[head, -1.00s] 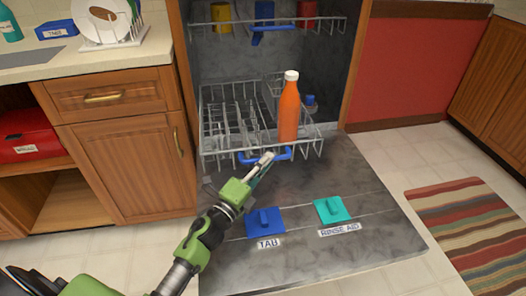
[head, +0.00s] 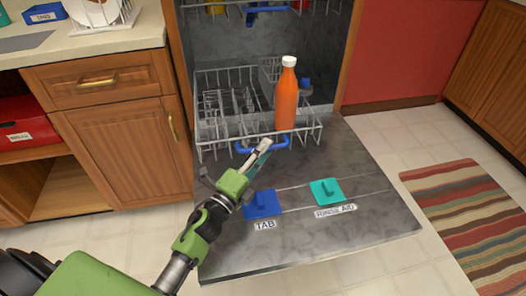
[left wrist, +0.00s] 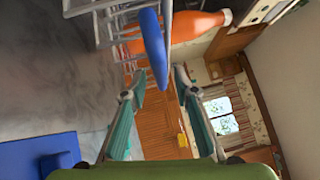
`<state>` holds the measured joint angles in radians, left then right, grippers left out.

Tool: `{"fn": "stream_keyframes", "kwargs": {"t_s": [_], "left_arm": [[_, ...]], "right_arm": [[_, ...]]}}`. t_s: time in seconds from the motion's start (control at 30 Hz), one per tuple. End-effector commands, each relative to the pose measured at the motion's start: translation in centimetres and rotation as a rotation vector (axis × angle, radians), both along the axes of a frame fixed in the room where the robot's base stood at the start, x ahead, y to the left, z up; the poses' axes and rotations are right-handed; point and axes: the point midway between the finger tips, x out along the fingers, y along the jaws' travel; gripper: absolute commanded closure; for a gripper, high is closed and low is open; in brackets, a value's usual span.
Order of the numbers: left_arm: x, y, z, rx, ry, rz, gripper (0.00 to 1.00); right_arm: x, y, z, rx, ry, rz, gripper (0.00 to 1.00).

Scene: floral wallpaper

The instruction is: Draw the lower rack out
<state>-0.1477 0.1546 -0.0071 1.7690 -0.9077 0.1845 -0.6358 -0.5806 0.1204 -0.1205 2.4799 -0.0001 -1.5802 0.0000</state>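The lower rack (head: 213,142) is a grey wire rack standing partly out over the open dishwasher door. A blue handle (head: 275,143) sits on its front. An orange bottle (head: 286,103) with a white cap stands upright in it. My left gripper (head: 262,147) is at the handle. In the left wrist view its fingertips (left wrist: 159,76) are apart, with the blue handle (left wrist: 151,42) between them in the picture and gaps on both sides. I cannot tell whether a finger touches it. The orange bottle (left wrist: 185,30) also shows there. My right gripper is not in view.
The open door (head: 330,230) lies flat below the rack, with a blue TAB latch (head: 262,205) and a teal RINSE AID latch (head: 326,191). Wooden cabinets (head: 120,150) stand at left. A striped rug (head: 465,215) lies on open floor at right.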

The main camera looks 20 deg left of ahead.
Motion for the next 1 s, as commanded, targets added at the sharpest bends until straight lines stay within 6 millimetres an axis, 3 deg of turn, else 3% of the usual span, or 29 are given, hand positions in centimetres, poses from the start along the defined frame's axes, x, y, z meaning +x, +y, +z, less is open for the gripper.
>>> {"fn": "stream_keyframes", "kwargs": {"t_s": [0.2, 0.33, 0.7, 1.0], "left_arm": [[-0.1, 0.0, 0.0, 0.000, -0.001, -0.001, 0.72], [-1.2, 0.2, -0.2, -0.002, 0.001, -0.001, 0.72], [-8.4, 1.7, -1.3, -0.003, 0.003, 0.001, 0.72], [-11.5, 2.4, -1.6, -0.001, 0.000, 0.000, 0.72]], "right_arm": [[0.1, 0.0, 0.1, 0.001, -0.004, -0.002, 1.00], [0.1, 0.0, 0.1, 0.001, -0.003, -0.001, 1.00], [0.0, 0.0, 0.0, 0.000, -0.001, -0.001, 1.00], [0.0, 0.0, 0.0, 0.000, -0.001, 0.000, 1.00]]}}
